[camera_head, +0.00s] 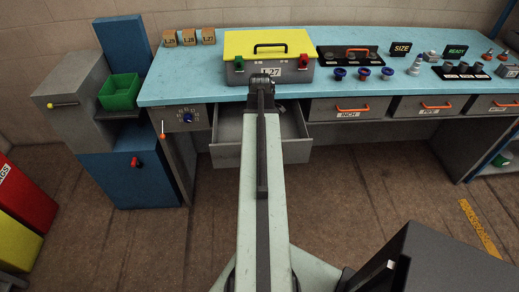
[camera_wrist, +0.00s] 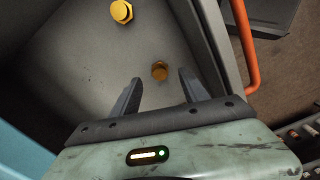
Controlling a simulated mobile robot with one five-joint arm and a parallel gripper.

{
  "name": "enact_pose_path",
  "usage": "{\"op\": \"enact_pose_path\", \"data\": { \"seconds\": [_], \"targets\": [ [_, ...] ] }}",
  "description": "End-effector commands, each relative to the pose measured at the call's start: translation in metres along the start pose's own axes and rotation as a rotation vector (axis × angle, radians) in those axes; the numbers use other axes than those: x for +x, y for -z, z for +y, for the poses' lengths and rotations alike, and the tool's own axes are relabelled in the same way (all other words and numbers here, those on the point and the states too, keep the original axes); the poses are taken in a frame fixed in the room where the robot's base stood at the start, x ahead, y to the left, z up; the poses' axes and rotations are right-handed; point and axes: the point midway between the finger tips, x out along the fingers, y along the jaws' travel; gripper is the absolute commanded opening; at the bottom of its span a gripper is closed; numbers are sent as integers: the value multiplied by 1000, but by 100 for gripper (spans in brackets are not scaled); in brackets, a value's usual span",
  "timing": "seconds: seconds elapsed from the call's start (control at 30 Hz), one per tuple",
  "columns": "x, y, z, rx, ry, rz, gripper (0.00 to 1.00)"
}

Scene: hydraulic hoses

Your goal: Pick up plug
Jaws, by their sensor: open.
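In the head view the open drawer (camera_head: 296,152) juts from under the blue bench, partly covered by my arm, and the plugs cannot be made out.
The drawer's wall and orange handle (camera_wrist: 244,45) stand right of my fingers. A grey toolbox with a yellow lid (camera_head: 268,45) sits on the blue bench (camera_head: 200,70) above the drawer. A green bin (camera_head: 120,92) is at left. Brown floor is open at front left.

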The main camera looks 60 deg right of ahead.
Motion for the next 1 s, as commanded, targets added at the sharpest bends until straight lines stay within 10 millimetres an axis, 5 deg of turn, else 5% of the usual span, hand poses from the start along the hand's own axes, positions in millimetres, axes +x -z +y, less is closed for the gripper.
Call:
{"op": "enact_pose_path", "data": {
  "seconds": [0.2, 0.47, 0.67, 1.0],
  "targets": [
    [44, 2, 0, 0, 0, 0, 52],
    [43, 2, 0, -1, 0, 0, 52],
    [43, 2, 0, -1, 0, 0, 2],
    [40, 2, 0, -2, 0, 0, 0]
  ]
}}
